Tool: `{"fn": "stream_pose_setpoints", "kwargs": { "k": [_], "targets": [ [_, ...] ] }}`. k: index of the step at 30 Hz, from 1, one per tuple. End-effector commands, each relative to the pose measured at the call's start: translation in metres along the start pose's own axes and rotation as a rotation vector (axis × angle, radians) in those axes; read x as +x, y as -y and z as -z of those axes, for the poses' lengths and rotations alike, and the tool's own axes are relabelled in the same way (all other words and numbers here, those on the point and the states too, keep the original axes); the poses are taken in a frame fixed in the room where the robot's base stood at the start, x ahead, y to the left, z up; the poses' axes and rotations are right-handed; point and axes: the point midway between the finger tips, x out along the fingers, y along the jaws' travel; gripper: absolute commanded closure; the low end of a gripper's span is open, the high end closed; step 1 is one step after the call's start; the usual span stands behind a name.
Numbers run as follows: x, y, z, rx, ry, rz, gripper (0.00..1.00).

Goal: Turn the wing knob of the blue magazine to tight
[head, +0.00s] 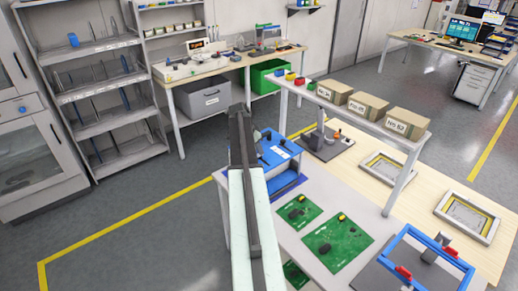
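A blue box-like unit with a white label (282,151), which looks like the blue magazine, stands on the left end of the light workbench. My arm runs up from the bottom of the picture and covers its left side. I cannot make out a wing knob on it; small grey and dark parts at its upper left edge are too small to tell. My gripper does not show; the far end of my arm is left of the blue unit and hides what lies beyond it.
Green circuit boards (338,242) lie on the bench right of my arm. A blue frame with red clamps (404,272) is at the front right. A raised shelf (417,127) carries cardboard boxes (369,105). The floor (150,205) left of the bench is clear.

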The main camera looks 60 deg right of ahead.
Motion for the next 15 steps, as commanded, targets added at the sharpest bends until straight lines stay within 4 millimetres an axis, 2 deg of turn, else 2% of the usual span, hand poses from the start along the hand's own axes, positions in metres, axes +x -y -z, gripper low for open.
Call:
{"fn": "stream_pose_setpoints", "kwargs": {
  "k": [1, 6, 9, 15],
  "targets": [
    [-0.018, -0.001, 0.003, -0.001, 0.0, 0.0, 0.7],
    [-0.05, -0.002, 0.003, -0.001, -0.001, 0.0, 0.7],
    [-0.057, -0.002, 0.002, 0.0, -0.001, -0.001, 0.7],
    [-0.055, -0.001, 0.0, 0.001, -0.001, -0.001, 0.7]
  ]
}}
